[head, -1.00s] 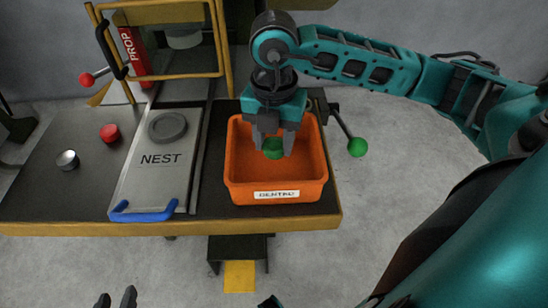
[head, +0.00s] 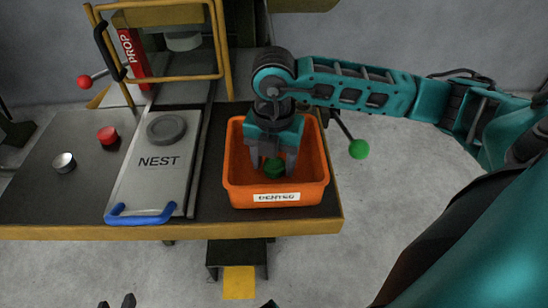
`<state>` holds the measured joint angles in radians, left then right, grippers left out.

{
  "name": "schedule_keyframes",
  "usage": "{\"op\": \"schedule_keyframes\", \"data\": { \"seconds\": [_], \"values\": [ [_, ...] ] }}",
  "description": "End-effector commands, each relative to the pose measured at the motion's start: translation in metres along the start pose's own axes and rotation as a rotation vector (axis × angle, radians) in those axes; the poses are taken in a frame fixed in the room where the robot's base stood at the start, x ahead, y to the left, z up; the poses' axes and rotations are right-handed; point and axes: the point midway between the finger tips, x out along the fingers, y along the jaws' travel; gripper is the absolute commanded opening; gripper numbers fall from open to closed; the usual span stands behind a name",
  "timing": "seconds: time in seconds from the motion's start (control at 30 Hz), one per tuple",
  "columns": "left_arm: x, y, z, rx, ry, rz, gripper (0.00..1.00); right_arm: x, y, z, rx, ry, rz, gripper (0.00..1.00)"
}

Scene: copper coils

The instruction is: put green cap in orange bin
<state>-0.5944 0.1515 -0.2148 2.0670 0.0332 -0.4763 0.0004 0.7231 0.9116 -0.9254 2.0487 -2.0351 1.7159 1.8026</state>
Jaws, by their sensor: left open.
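The green cap (head: 274,168) is inside the orange bin (head: 310,182), between the fingers of my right gripper (head: 274,163). My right gripper reaches down into the bin from above and appears shut on the cap. I cannot tell whether the cap touches the bin floor. The bin stands on the dark table and has a white label on its front. My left gripper (head: 116,301) shows only its fingertips at the bottom left edge. It is open and empty, well away from the bin.
Left of the bin is a grey NEST plate (head: 150,182) with a grey disc (head: 167,128) and a blue handle (head: 140,217). A red cap (head: 107,135) and a silver cap (head: 64,162) lie further left. A green-knobbed lever (head: 358,149) stands right of the bin.

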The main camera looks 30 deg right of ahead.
Motion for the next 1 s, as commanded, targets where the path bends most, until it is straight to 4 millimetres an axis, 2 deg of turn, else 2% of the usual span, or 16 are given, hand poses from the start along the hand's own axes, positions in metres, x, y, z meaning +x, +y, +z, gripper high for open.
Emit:
{"op": "schedule_keyframes", "data": {
  "seconds": [0.03,0.1,0.33,0.47,0.57,0.8,1.0],
  "values": [
    [0.000,0.000,0.000,0.000,0.000,0.000,0.43,0.000,0.000,0.000,0.000,0.000,0.000,0.64],
    [0.000,0.000,0.000,0.000,0.000,0.000,0.43,0.000,0.000,0.000,0.000,0.000,0.000,0.71],
    [0.000,0.000,-0.001,0.000,0.001,0.000,0.43,-0.001,0.000,0.000,0.000,0.000,0.000,0.71],
    [-0.003,0.000,-0.005,0.000,0.002,0.000,0.43,-0.010,0.001,0.000,0.000,-0.001,0.002,0.71],
    [-0.005,0.000,-0.010,0.001,0.003,0.000,0.43,-0.027,0.001,0.000,-0.001,-0.002,0.003,0.71],
    [-0.012,0.000,-0.021,0.001,0.004,0.000,0.43,-0.080,0.001,0.001,-0.001,-0.003,0.004,0.71],
    [-0.016,0.001,-0.027,0.001,0.005,0.000,0.43,-0.112,0.001,0.000,0.000,-0.001,0.003,0.71]
  ]
}}
